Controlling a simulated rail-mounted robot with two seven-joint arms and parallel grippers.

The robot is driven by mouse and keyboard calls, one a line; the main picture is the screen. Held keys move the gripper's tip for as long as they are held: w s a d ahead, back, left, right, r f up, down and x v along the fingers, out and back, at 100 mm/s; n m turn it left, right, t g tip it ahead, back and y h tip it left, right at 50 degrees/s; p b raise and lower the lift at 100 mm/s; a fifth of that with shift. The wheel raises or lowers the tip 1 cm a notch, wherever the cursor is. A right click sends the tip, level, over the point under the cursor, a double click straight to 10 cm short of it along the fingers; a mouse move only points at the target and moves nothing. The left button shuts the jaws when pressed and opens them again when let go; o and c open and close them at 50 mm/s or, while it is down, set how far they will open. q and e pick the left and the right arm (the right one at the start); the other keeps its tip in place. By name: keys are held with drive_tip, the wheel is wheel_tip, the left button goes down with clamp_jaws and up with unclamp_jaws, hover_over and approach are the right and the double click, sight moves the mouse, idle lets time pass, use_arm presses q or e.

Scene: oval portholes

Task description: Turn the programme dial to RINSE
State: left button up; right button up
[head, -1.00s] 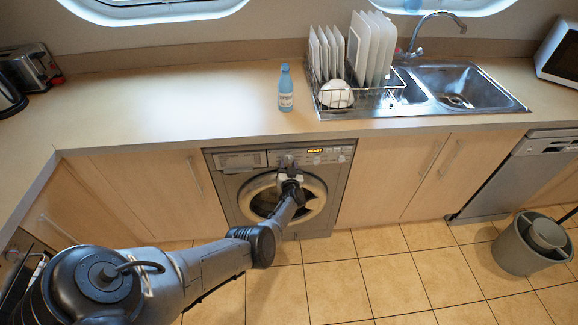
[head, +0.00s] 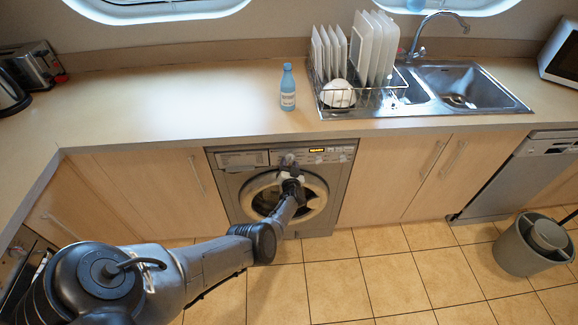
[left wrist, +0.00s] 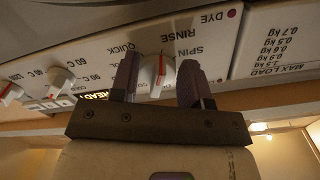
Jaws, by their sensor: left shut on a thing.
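The washing machine (head: 222,190) stands under the counter. Its programme dial (left wrist: 158,72) is a white knob with a red line, in the middle of the left wrist view. The red line points up in that picture, towards the RINSE lettering (left wrist: 173,31). QUICK is printed to the left, SPIN to the right and DYE farther right. My left gripper (left wrist: 156,80) has one dark finger on each side of the dial and is shut on it. In the head view my left gripper (head: 289,165) is at the machine's control panel and hides the dial. My right gripper is not in view.
Smaller knobs (left wrist: 60,80) and a lit display reading READY (left wrist: 95,95) lie left of the dial in the wrist view. A blue bottle (head: 287,90) and a dish rack (head: 360,100) stand on the counter above. The floor holds a grey bin (head: 525,248) at right.

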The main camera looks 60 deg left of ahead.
use_arm(q)
drive_tip(key=o, duration=0.9)
drive_tip(key=shift+d, duration=0.1)
drive_tip(key=shift+s+d+r+p, duration=0.1)
drive_tip(key=shift+s+d+p, duration=0.15)
drive_tip(key=shift+p, duration=0.15)
drive_tip(key=p+v, duration=0.4)
drive_tip(key=v, duration=0.9)
